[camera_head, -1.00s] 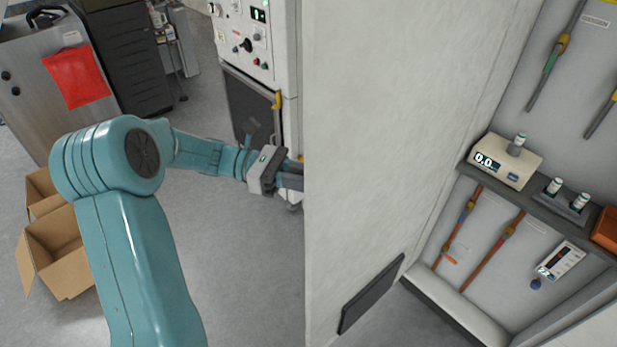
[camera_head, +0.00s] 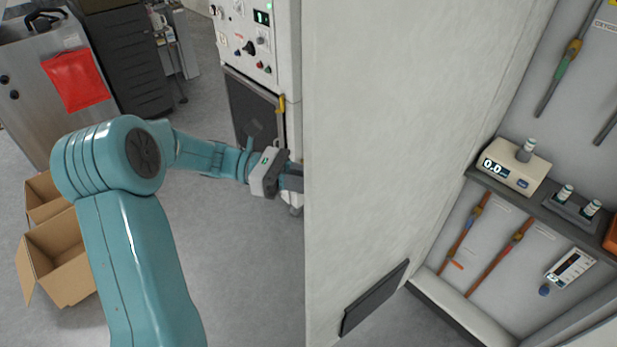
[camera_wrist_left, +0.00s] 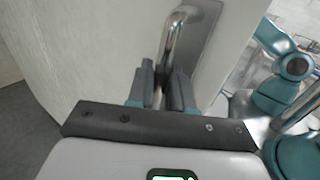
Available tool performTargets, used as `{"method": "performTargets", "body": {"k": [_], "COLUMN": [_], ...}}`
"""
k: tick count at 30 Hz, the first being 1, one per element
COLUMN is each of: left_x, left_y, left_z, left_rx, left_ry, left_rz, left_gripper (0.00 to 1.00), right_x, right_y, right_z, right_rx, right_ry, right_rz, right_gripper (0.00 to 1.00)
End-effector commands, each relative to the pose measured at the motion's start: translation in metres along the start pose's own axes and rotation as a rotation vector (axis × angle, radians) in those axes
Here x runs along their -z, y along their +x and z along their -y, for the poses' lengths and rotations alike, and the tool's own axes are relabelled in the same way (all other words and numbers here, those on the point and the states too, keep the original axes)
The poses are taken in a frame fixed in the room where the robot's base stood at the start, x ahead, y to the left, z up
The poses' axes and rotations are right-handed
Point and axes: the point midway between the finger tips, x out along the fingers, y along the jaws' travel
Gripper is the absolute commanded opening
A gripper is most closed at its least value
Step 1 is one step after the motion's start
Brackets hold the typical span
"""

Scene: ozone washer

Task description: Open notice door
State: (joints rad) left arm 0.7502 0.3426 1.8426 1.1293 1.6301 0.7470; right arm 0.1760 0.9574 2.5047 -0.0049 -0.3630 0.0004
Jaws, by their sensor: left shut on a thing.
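The door is a large pale panel (camera_head: 390,130) that stands open across the middle of the head view, with a shelved interior beside it on the right. In the left wrist view, a chrome bar handle (camera_wrist_left: 176,38) sits on a grey plate on the pale door face (camera_wrist_left: 95,60). My left gripper (camera_wrist_left: 163,85) is shut on the handle, with its two fingers either side of the bar. In the head view the left gripper (camera_head: 292,185) is at the door's left edge; its fingertips and the handle are hidden behind the door. My right gripper is not in view.
The open interior has a shelf (camera_head: 540,207) with a meter reading 0.0 (camera_head: 515,165) and hanging probes. A control cabinet (camera_head: 258,40) stands behind my left gripper. Cardboard boxes (camera_head: 60,250) lie at left. Grey floor (camera_head: 240,270) is clear between boxes and door.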

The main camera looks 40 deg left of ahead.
Motion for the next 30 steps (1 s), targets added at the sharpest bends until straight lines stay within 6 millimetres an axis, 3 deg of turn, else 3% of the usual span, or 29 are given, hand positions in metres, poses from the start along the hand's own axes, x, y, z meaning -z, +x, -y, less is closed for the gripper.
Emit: {"method": "performTargets", "body": {"k": [5, 6, 7, 16, 20, 30], "left_x": [-0.001, -0.001, -0.001, 0.000, 0.002, 0.004], "left_y": [0.000, 0.000, 0.000, -0.004, -0.017, -0.104], "left_z": [-0.001, -0.001, -0.001, -0.002, -0.003, -0.003], "left_rx": [0.000, 0.000, 0.000, 0.000, -0.003, -0.006], "left_ry": [0.002, 0.002, 0.002, 0.001, 0.001, 0.001], "left_rz": [0.001, 0.001, 0.001, 0.001, 0.000, -0.002], "left_gripper": [0.00, 0.30, 0.37, 0.37, 0.37, 0.37], "right_x": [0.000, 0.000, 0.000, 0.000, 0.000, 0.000], "right_y": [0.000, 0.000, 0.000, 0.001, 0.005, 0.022], "right_z": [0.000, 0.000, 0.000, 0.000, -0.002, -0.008], "right_rx": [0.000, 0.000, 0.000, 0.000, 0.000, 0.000], "right_ry": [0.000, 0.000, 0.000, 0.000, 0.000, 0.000], "right_rz": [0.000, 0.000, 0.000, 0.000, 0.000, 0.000], "right_gripper": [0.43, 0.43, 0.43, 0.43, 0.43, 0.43]}}
